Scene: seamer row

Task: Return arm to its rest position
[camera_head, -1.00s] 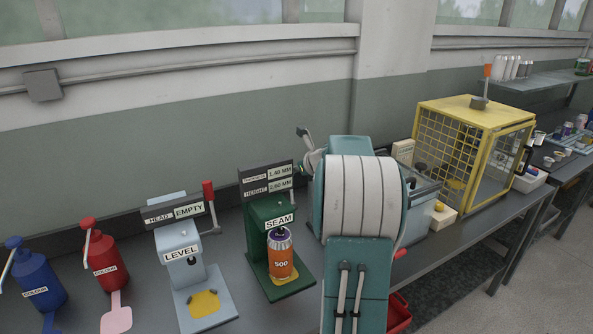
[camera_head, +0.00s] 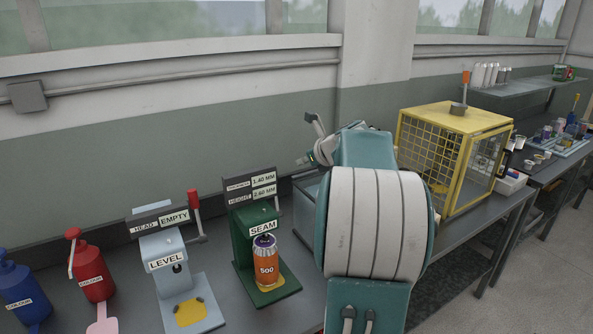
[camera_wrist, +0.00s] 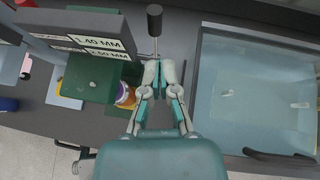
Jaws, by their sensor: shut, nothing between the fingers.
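My gripper (camera_wrist: 160,68) shows in the wrist view with its two fingers together and nothing between them. It is over the bench between the green SEAM gauge (camera_wrist: 88,78) and a clear-topped, pale blue box (camera_wrist: 260,90). A dark-handled lever (camera_wrist: 155,22) lies just beyond the fingertips in that picture; I cannot tell if they touch. In the head view my teal and white arm is folded up large in front of the bench and hides part of it. An orange can marked 500 (camera_head: 267,262) stands upright on the SEAM gauge (camera_head: 243,238), apart from my gripper.
The grey LEVEL gauge (camera_head: 168,246) stands left of the SEAM gauge, with a red bottle (camera_head: 92,272) and blue bottle (camera_head: 22,293) further left. A yellow mesh cage (camera_head: 455,150) stands right of my arm. A shelf (camera_head: 525,88) is on the wall at right.

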